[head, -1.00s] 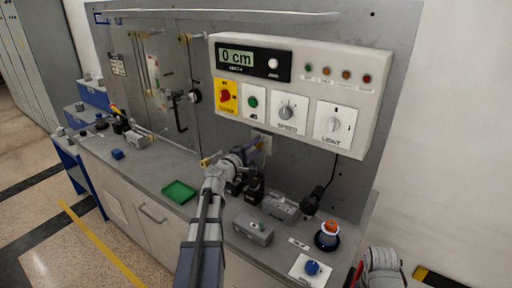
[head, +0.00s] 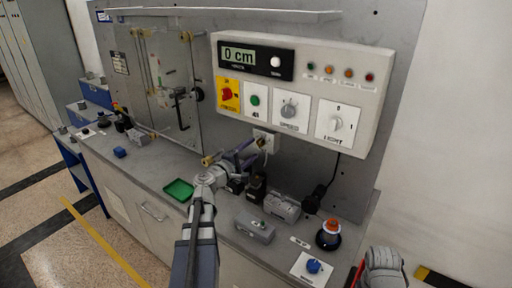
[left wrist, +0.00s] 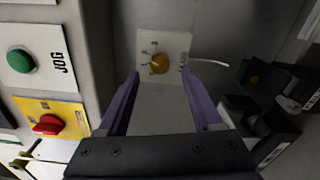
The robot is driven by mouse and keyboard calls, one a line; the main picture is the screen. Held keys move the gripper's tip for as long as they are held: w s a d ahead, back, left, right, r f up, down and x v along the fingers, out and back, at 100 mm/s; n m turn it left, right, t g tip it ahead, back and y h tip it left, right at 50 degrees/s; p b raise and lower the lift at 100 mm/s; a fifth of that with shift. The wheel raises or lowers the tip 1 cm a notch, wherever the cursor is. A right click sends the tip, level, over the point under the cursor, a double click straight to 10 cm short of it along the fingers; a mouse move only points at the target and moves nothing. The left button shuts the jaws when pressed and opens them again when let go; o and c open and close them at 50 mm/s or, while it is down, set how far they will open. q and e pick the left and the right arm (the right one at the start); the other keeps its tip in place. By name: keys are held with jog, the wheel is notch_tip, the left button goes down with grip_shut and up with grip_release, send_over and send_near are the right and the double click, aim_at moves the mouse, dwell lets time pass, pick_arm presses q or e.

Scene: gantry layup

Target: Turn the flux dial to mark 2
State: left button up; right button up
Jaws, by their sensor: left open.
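A pale plate with a brass-coloured round knob (left wrist: 160,63) and small marks around it is on the wall in the left wrist view. The plate (head: 266,140) shows partly below the control panel in the head view. I cannot read a flux label or the mark it points to. My left gripper (head: 251,151) points at this plate. In the left wrist view its purple fingers (left wrist: 160,74) are open, one on each side of the knob, with nothing between them. Whether the tips touch the plate is unclear. My right gripper is not visible; only part of that arm shows at the bottom right.
The control panel (head: 364,79) overhangs above, with a red knob on yellow (head: 227,94) and a green JOG button (head: 255,100). Dark blocks (left wrist: 262,110) stand close right of the gripper. A blue knob (head: 313,266) and a green tray (head: 179,190) are on the bench.

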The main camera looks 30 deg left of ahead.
pick_arm(q)
jog(key=shift+s+a, duration=0.1)
jog(key=shift+s, duration=1.4)
